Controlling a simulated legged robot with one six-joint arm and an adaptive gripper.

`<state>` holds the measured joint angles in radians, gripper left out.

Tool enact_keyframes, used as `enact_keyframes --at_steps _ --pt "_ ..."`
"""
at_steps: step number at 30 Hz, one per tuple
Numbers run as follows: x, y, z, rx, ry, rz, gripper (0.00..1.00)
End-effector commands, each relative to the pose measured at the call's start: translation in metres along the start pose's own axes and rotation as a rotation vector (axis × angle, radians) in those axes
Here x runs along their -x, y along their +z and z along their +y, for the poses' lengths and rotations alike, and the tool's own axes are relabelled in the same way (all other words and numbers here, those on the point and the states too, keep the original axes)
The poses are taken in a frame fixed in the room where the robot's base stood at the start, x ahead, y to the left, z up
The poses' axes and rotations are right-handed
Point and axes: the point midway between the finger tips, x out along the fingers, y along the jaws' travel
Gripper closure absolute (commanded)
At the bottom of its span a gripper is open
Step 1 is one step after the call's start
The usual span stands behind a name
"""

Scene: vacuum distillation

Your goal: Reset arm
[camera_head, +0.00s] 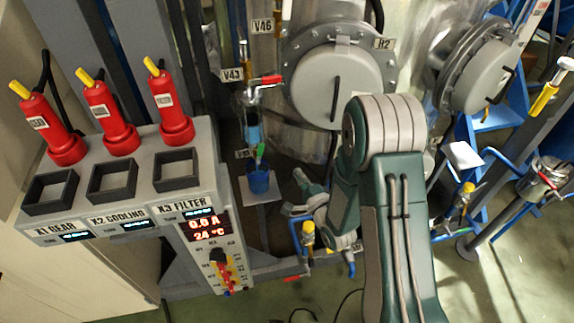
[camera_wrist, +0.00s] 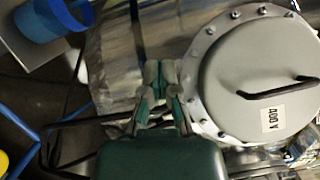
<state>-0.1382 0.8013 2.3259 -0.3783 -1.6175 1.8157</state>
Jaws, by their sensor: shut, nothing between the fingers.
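My arm is folded in the head view, with a raised green and grey elbow and the forearm hanging down. My gripper (camera_head: 301,176) points toward the vessels, right of a small blue cup on a pale plate. In the wrist view my gripper (camera_wrist: 159,72) has its fingers together with nothing between them. It is left of a round grey bolted lid (camera_wrist: 225,70) with a dark handle, and no contact is visible. The R2 vessel lid (camera_head: 335,85) is in the head view behind my arm.
The blue cup (camera_head: 259,182) stands left of my gripper, below a red-handled valve (camera_head: 265,81) marked V43. A console (camera_head: 150,213) with several red plugs is at the left. Blue and yellow valve fittings (camera_head: 308,234) are close to my wrist. Open floor (camera_head: 500,285) shows at lower right.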

Motion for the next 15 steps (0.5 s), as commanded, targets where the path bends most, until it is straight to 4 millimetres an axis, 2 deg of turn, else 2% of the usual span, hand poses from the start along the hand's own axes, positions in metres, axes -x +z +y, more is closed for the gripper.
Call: enact_keyframes --at_steps 3,15 --pt "0.0049 0.0027 0.0012 0.003 0.002 0.0 1.0" --pt "0.0041 0.0048 0.0023 0.006 0.003 0.0 1.0"
